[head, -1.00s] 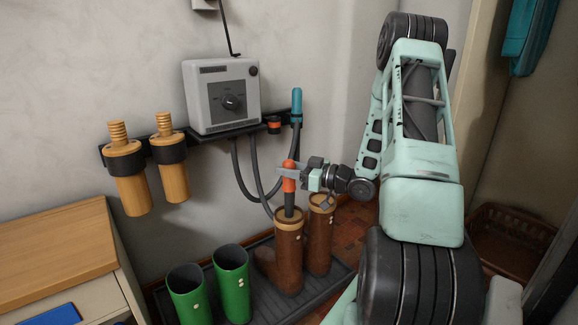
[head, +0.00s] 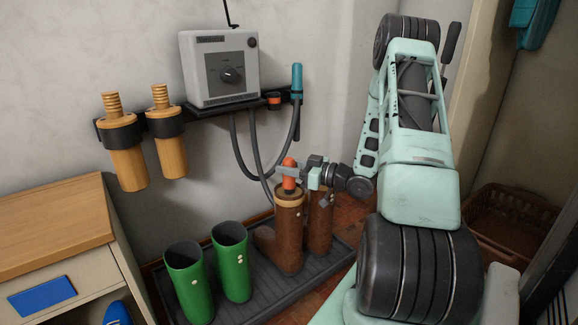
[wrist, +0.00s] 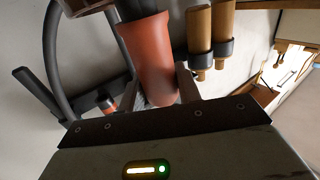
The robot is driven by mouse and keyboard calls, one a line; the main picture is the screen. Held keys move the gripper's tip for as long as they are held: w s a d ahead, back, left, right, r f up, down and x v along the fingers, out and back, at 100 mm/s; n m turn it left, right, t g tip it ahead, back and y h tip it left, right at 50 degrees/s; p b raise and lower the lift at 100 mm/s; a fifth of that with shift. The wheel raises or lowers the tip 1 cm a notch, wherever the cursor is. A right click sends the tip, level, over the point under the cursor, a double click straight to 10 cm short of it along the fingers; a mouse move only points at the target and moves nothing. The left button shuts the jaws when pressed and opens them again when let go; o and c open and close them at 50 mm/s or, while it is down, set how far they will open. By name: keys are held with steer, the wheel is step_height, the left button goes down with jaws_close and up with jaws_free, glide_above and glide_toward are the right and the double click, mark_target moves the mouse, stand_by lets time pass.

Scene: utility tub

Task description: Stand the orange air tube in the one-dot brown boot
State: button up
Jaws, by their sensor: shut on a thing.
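The orange air tube (head: 289,182) is upright at the mouth of the front brown boot (head: 289,242), its lower end hidden inside the boot. A pale dot shows on this boot's side. My gripper (head: 289,172) is shut on the tube just above the boot's rim. In the wrist view the orange tube (wrist: 150,60) fills the middle between the fingers. The second brown boot (head: 320,228) stands behind to the right, partly covered by my gripper; its dots cannot be read.
Two green boots (head: 232,262) stand to the left on the dark boot tray (head: 262,285). A grey dryer box (head: 218,65) sits on the wall rack with hanging hoses and a teal tube (head: 296,80). Two wooden-coloured tubes (head: 126,165) hang left. A cabinet (head: 50,225) is at far left.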

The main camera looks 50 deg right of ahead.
steer(key=o, duration=1.1)
steer(key=shift+p+v, duration=3.55)
steer(key=shift+v, duration=5.15)
steer(key=shift+r, duration=0.1)
